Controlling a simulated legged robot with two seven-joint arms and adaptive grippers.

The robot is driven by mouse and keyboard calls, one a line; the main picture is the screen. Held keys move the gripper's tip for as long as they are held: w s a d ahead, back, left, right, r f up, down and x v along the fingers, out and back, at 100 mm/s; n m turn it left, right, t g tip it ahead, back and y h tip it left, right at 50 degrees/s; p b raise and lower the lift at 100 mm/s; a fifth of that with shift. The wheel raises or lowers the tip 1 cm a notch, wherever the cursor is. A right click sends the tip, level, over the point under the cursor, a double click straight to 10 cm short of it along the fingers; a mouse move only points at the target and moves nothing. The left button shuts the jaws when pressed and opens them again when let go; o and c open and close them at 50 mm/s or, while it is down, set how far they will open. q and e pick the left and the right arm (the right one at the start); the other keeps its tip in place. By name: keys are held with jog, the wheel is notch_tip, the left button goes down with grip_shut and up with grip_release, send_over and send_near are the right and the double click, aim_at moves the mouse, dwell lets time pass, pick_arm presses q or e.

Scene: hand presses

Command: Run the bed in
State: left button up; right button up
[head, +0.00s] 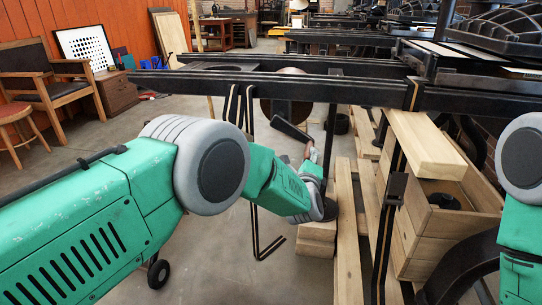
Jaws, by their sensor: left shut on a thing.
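A black hand press fills the middle, with long dark rails (300,88) running left to right. A flat bed (432,48) with pale strips appears to sit toward the right end of the rails. A brown round drum (284,92) hangs under the rails. A black crank handle (290,129) slants below the drum. My left gripper (312,150) is at the handle's lower right end and is shut on it; the small fingers are hard to make out. My right arm shows only at the right edge, and its gripper is out of view.
A wooden box (432,222) and a pale board (422,146) stand under the press at right, beside timber planks (348,240). A wooden chair (50,88) and a stool (15,125) are at left. Other presses stand behind. Concrete floor is clear at left centre.

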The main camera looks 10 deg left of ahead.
pick_arm(q)
jog(key=o, duration=1.4)
jog(key=shift+r, duration=0.2)
jog(key=o, duration=0.4)
jog(key=shift+c, duration=0.2)
jog(key=shift+d, duration=0.1)
jog(key=s+p, duration=0.8)
jog(key=s, duration=0.1)
jog(key=shift+a, duration=0.2)
